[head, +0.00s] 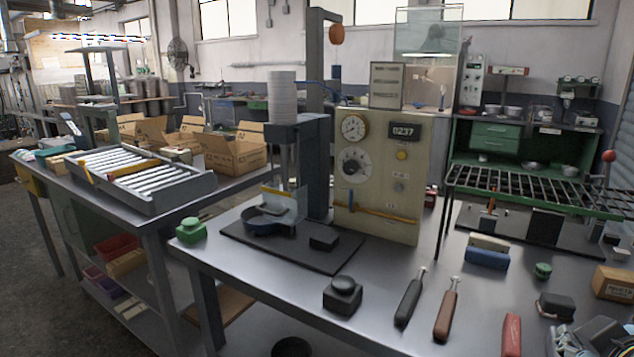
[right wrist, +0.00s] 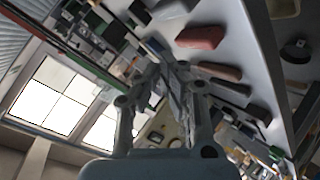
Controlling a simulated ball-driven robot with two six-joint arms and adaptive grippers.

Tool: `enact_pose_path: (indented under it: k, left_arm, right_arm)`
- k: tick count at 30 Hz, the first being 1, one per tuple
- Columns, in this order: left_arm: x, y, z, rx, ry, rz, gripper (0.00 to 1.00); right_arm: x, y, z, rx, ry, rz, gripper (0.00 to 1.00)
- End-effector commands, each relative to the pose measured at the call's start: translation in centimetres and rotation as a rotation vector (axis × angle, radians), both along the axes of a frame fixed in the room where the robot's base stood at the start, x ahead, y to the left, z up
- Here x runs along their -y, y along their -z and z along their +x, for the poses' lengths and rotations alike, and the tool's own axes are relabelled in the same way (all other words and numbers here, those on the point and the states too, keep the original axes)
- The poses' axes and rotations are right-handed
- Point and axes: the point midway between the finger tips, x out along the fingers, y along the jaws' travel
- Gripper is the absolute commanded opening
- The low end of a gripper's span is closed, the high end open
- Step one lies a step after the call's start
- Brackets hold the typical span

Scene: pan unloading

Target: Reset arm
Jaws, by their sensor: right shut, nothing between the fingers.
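My right gripper (head: 588,338) shows in part at the lower right corner of the head view, above the bench's right side. In the right wrist view its two grey fingers (right wrist: 168,75) come together at the tips, shut with nothing between them. A red-handled tool (head: 511,336) lies on the bench just left of the gripper; its red handle also shows in the right wrist view (right wrist: 201,38). My left gripper is not in the head view. The task line names no object.
The grey bench (head: 390,335) holds a black-handled tool (head: 409,298), a brown-handled tool (head: 448,309), a small black block (head: 342,297) and a blue block (head: 486,258). A beige gauge machine (head: 376,180) stands at the back. A cardboard box (head: 614,283) is at the right.

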Motion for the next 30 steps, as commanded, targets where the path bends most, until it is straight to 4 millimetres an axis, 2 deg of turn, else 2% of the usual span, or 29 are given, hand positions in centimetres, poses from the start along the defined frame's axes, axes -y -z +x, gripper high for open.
enact_pose_path:
  k: [1,6,14,23,26,29,30]
  left_arm:
    - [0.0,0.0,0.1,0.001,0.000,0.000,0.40]
    - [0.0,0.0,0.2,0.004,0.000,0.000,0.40]
    - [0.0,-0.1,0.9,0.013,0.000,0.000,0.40]
    - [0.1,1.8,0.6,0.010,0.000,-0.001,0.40]
    - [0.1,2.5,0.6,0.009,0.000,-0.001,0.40]
    - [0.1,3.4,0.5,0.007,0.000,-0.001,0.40]
    - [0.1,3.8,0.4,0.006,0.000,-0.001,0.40]
  right_arm:
    - [-0.5,1.1,-2.0,-0.058,0.029,0.085,0.00]
    - [-2.9,3.7,-7.8,-0.243,0.105,0.318,0.00]
    - [-6.6,4.9,-15.4,-0.491,0.166,0.539,0.00]
    - [-5.8,15.3,-14.0,-0.530,0.190,0.543,0.00]
    - [-5.5,19.5,-14.0,-0.543,0.198,0.544,0.00]
    - [-5.1,24.6,-14.3,-0.559,0.208,0.543,0.00]
    - [-4.9,26.9,-14.6,-0.568,0.213,0.544,0.00]
